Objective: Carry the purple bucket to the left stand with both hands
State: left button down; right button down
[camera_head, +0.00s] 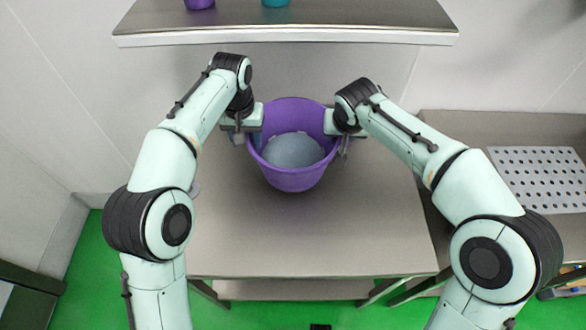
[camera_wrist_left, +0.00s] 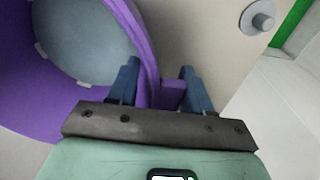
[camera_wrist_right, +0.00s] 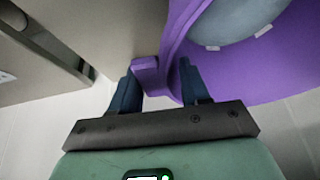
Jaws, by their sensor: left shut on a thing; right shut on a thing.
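The purple bucket (camera_head: 294,180) is upright over the steel table (camera_head: 300,240), between my two grippers. A grey-blue round surface shows inside it. My left gripper (camera_head: 243,128) is shut on the bucket's left side. In the left wrist view its blue fingers (camera_wrist_left: 155,90) straddle the purple wall and a small purple tab (camera_wrist_left: 172,94). My right gripper (camera_head: 343,135) is shut on the right side. In the right wrist view its fingers (camera_wrist_right: 158,85) straddle the wall at another tab (camera_wrist_right: 145,72). I cannot tell whether the bucket's base touches the table.
A shelf (camera_head: 290,38) above the back of the table holds a purple item (camera_head: 200,4) and a teal item (camera_head: 275,3), both cut off. A perforated metal plate (camera_head: 540,178) lies on the right-hand table. The front of the middle table is clear. The floor (camera_head: 85,265) is green.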

pick_arm(q)
jog(key=shift+s+a, duration=0.2)
jog(key=shift+s, duration=0.1)
pick_arm(e)
jog(key=shift+d+r, duration=0.3)
jog(key=shift+r, duration=0.05)
pick_arm(q)
jog(key=shift+f, duration=0.1)
pick_arm(e)
jog(key=shift+f, duration=0.15)
